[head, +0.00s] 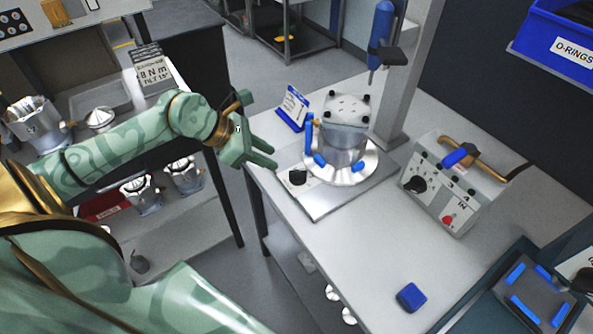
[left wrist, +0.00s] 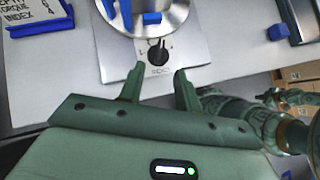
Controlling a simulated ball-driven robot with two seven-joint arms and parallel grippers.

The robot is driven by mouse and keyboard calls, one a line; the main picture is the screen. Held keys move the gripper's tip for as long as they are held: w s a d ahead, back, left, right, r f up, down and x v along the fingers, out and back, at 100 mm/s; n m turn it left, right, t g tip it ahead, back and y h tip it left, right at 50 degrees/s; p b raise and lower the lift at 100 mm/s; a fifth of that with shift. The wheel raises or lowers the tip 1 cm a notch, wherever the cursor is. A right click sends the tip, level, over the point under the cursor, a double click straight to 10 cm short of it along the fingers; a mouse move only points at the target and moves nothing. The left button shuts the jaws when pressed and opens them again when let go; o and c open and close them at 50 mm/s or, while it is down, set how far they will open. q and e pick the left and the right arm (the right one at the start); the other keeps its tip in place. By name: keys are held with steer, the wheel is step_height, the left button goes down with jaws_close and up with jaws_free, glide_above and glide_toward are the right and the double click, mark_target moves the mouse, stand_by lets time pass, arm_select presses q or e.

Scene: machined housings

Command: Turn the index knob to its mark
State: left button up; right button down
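The index knob (head: 297,177) is a small black knob on the front left of a silver base plate (head: 326,204). In the left wrist view the knob (left wrist: 158,52) sits near the plate's front edge, with small marks around it that I cannot read clearly. My left gripper (head: 274,158) is open and empty, just left of the knob in the head view. In the left wrist view its fingers (left wrist: 158,70) are apart, and the knob lies beyond their tips, roughly centred between them. No contact shows.
A metal housing (head: 346,133) with blue clamps stands on a round plate behind the knob. A small sign (head: 293,107) stands left of it. A control box (head: 453,185) and a blue block (head: 410,297) are to the right. The bench's front middle is clear.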

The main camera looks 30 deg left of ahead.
mark_target(297, 170)
arm_select(q)
steer(key=b+x, duration=0.1)
steer(key=x, duration=0.7)
steer(key=shift+w+d+f, duration=0.2)
steer(key=shift+f, duration=0.1)
jaws_close()
